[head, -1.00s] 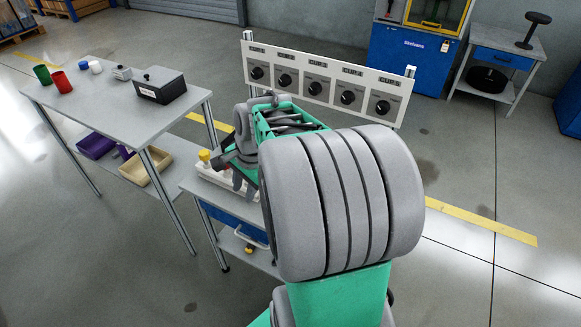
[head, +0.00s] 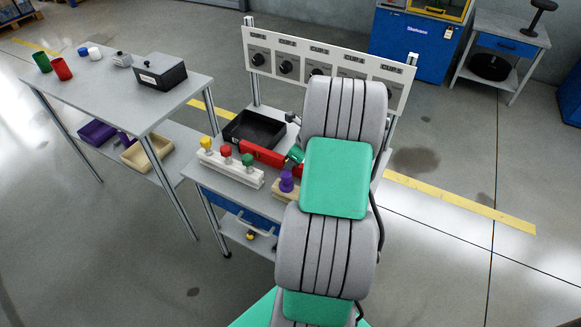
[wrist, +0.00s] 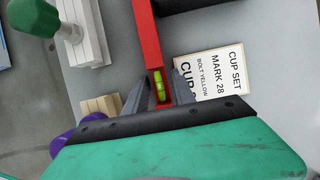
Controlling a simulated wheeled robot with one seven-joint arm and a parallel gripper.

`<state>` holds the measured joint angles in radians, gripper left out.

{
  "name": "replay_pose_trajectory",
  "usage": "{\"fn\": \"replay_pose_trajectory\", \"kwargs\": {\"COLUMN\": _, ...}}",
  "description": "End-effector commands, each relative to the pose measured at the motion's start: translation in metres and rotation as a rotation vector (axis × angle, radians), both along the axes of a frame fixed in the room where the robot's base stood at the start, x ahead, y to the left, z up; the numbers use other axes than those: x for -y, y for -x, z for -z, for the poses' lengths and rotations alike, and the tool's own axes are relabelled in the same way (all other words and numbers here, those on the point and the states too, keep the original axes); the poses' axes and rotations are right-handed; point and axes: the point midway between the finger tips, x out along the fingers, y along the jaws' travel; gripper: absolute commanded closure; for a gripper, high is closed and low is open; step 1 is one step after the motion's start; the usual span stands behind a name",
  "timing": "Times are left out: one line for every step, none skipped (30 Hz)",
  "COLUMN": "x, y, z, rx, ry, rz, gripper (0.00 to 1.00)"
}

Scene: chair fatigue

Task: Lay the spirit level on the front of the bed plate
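The spirit level (head: 262,153) is a red bar on the low bench below the row of dials. In the wrist view the spirit level (wrist: 148,35) runs up from between my fingers, with its yellow-green vial (wrist: 159,88) close to the palm. My gripper (wrist: 164,85) has a dark finger on either side of the bar; I cannot tell whether they press on it. In the head view my arm hides most of the gripper and part of the bar. I cannot identify the bed plate for certain; a blue machine (head: 415,38) with a yellow frame stands at the back.
A white block (head: 232,168) with yellow, red and green knobs stands beside the level, with a black tray (head: 254,130) behind. A purple knob (head: 286,182) on a wooden block is near my arm. A printed card (wrist: 215,72) lies right of my fingers. A grey table (head: 110,88) stands left.

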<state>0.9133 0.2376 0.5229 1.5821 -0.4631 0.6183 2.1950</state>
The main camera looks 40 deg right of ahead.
Motion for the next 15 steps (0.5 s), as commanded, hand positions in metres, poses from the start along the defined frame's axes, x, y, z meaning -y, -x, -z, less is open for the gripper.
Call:
{"fn": "replay_pose_trajectory", "kwargs": {"x": 0.0001, "y": -0.0011, "z": 0.0013, "rx": 0.0, "ry": 0.001, "rz": -0.001, "gripper": 0.69}}
{"fn": "replay_pose_trajectory", "kwargs": {"x": 0.0002, "y": -0.0012, "z": 0.0013, "rx": 0.001, "ry": 0.002, "rz": 0.0, "gripper": 0.69}}
{"fn": "replay_pose_trajectory", "kwargs": {"x": 0.0004, "y": -0.0011, "z": 0.0009, "rx": 0.001, "ry": 0.002, "rz": 0.0, "gripper": 0.69}}
{"fn": "replay_pose_trajectory", "kwargs": {"x": 0.0003, "y": -0.001, "z": 0.0008, "rx": 0.001, "ry": 0.002, "rz": 0.0, "gripper": 0.69}}
{"fn": "replay_pose_trajectory", "kwargs": {"x": 0.0002, "y": -0.001, "z": 0.0008, "rx": 0.001, "ry": 0.002, "rz": 0.0, "gripper": 0.69}}
{"fn": "replay_pose_trajectory", "kwargs": {"x": 0.0002, "y": -0.001, "z": 0.0008, "rx": 0.001, "ry": 0.002, "rz": 0.0, "gripper": 0.7}}
{"fn": "replay_pose_trajectory", "kwargs": {"x": 0.0001, "y": -0.0008, "z": 0.0008, "rx": 0.001, "ry": 0.002, "rz": 0.0, "gripper": 0.72}}
{"fn": "replay_pose_trajectory", "kwargs": {"x": 0.0001, "y": -0.0009, "z": 0.0007, "rx": 0.001, "ry": 0.002, "rz": 0.0, "gripper": 0.75}}
{"fn": "replay_pose_trajectory", "kwargs": {"x": 0.0001, "y": -0.0009, "z": 0.0007, "rx": 0.001, "ry": 0.002, "rz": 0.0, "gripper": 0.78}}
{"fn": "replay_pose_trajectory", "kwargs": {"x": 0.0001, "y": -0.0009, "z": 0.0006, "rx": 0.001, "ry": 0.002, "rz": 0.0, "gripper": 0.81}}
{"fn": "replay_pose_trajectory", "kwargs": {"x": 0.0001, "y": -0.0009, "z": 0.0006, "rx": 0.001, "ry": 0.002, "rz": 0.0, "gripper": 0.83}}
{"fn": "replay_pose_trajectory", "kwargs": {"x": 0.0001, "y": -0.0009, "z": 0.0005, "rx": 0.001, "ry": 0.002, "rz": 0.0, "gripper": 0.86}}
{"fn": "replay_pose_trajectory", "kwargs": {"x": 0.0001, "y": -0.0009, "z": 0.0005, "rx": 0.001, "ry": 0.002, "rz": 0.0, "gripper": 0.89}}
{"fn": "replay_pose_trajectory", "kwargs": {"x": 0.0001, "y": -0.0009, "z": 0.0005, "rx": 0.001, "ry": 0.002, "rz": 0.0, "gripper": 0.91}}
{"fn": "replay_pose_trajectory", "kwargs": {"x": 0.0001, "y": -0.0009, "z": 0.0005, "rx": 0.001, "ry": 0.002, "rz": 0.0, "gripper": 0.94}}
